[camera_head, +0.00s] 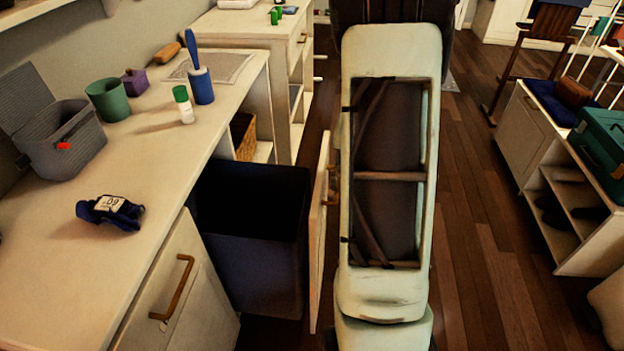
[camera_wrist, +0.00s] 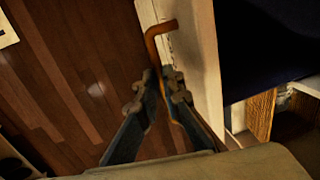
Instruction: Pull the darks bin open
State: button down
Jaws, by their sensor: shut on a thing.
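The dark blue darks bin (camera_head: 268,245) stands pulled out from under the counter in the head view, with its inside empty as far as I can see. Its pale front panel (camera_head: 319,235) is seen nearly edge-on. The brass handle (camera_wrist: 160,28) on that panel shows in the wrist view. My gripper (camera_wrist: 158,84) is shut on the handle there, its fingers on either side of the bar. The bin's dark inside also shows in the wrist view (camera_wrist: 262,50).
The counter (camera_head: 60,285) holds a dark folded garment (camera_head: 110,212), a grey lidded basket (camera_head: 65,140), a green cup (camera_head: 108,98) and a white bottle (camera_head: 183,104). A closed cabinet front with a brass handle (camera_head: 174,290) is nearer. Wooden floor (camera_head: 490,230) is clear right of my arm.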

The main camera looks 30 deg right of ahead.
jog(key=shift+s+d, duration=0.85)
jog(key=shift+d, duration=0.25)
jog(key=c, duration=2)
grip_release()
jog(key=shift+c, duration=0.2)
notch_tip(320, 180, up, 12)
jog(key=s+d, duration=0.1)
jog(key=d, duration=0.1)
jog(key=shift+s, duration=0.15)
